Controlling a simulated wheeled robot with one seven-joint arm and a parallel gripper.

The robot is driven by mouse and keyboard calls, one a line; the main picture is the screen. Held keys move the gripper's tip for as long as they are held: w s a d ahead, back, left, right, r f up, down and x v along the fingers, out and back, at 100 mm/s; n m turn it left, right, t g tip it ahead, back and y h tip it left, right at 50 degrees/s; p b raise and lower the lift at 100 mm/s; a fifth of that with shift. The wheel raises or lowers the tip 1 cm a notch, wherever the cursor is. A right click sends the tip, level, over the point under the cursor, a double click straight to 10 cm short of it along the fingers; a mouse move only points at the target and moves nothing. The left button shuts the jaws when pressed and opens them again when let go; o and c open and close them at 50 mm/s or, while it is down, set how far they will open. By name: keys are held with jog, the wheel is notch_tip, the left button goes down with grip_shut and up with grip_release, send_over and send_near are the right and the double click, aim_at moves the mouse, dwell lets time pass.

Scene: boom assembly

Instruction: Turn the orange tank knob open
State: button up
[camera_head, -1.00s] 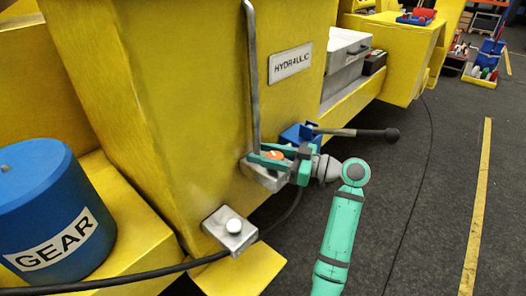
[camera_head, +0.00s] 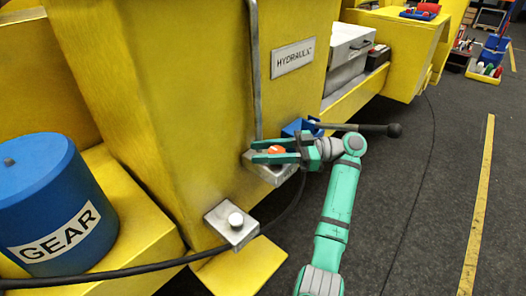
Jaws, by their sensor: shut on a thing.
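The orange tank knob (camera_head: 276,150) sits on a grey metal block (camera_head: 268,174) on the side of the yellow hydraulic tank (camera_head: 190,110). My green gripper (camera_head: 275,151) reaches in from the right, with one finger on the far side of the knob and one on the near side. Its fingers are shut on the knob, which shows only partly between them. A grey pipe (camera_head: 256,70) rises from the block along the tank. I cannot tell how far the knob is turned.
A blue part with a dark lever (camera_head: 365,129) sticks out just behind my gripper. A second grey block with a white knob (camera_head: 235,220) is below left. A blue GEAR drum (camera_head: 45,205) stands left. A black hose (camera_head: 110,274) crosses the front. The floor at right is mostly clear.

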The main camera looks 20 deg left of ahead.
jog(key=shift+s+f, duration=0.1)
jog(key=shift+f, duration=0.1)
jog(key=o, duration=1.1)
jog(key=shift+c, duration=0.2)
jog(key=shift+r, duration=0.1)
jog(key=shift+w+d, duration=0.1)
jog(key=shift+w, duration=0.1)
jog(key=v, duration=0.7)
jog(key=shift+d, duration=0.15)
